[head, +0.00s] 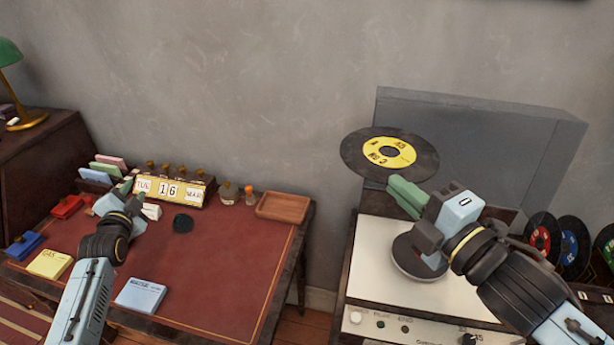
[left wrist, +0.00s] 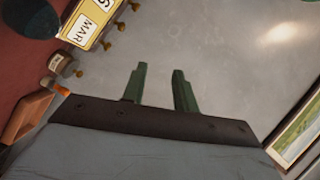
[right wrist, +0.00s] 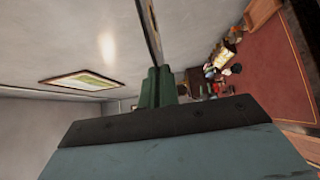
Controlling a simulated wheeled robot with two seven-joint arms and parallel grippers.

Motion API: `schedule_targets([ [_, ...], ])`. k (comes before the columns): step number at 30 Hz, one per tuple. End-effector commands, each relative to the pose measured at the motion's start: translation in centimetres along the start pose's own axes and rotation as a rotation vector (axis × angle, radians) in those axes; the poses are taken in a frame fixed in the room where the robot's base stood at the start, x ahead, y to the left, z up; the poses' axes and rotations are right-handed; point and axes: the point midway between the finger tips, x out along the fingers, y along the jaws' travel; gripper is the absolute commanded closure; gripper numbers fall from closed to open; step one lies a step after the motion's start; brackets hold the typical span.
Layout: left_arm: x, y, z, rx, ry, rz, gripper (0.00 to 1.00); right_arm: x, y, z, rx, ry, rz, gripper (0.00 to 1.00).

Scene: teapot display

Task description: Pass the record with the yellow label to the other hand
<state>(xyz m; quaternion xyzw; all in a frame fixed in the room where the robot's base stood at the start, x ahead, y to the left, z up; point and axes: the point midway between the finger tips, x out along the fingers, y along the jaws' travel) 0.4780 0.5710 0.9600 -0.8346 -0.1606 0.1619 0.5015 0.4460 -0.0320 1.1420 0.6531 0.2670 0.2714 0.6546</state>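The black record with the yellow label (head: 364,166) is held up above the record player at the right in the head view, its label facing me. My right gripper (head: 402,196) is shut on its lower edge. In the right wrist view the record (right wrist: 149,35) shows edge-on, between the closed fingers (right wrist: 158,85). My left gripper (head: 131,192) is over the red desk top, far to the left of the record. In the left wrist view its green fingers (left wrist: 160,88) stand apart with nothing between them.
A record player (head: 375,265) with a raised clear lid (head: 480,125) stands below the held record. Other records (head: 541,238) stand at its right. The desk (head: 215,265) holds a calendar (head: 168,188), a wooden tray (head: 284,207), small bottles and card stacks. Open air lies between the grippers.

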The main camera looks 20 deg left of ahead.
Motion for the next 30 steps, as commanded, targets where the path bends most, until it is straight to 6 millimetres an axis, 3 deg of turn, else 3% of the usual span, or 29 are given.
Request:
schedule_targets([
  [1,0.0,0.1,-3.2,0.032,0.054,0.012,0.71,0.0,0.0,0.0,0.0,0.0,0.001,1.0],
  [8,-2.3,1.3,-16.7,0.184,0.282,0.064,0.71,0.0,0.0,0.0,0.0,0.0,0.001,1.0],
  [14,-7.6,2.6,-27.4,0.303,0.482,0.089,0.71,0.0,0.0,0.0,0.0,0.0,0.001,1.0],
  [18,-12.7,3.3,-33.7,0.376,0.62,0.095,0.71,0.0,0.0,0.0,0.0,0.0,0.001,1.0],
  [24,-20.1,3.9,-39.6,0.446,0.78,0.094,0.71,0.0,0.0,0.0,0.0,0.0,0.001,1.0],
  [30,-24.1,4.0,-41.9,0.475,0.858,0.091,0.71,0.0,0.0,0.0,0.0,0.0,0.001,1.0],
])
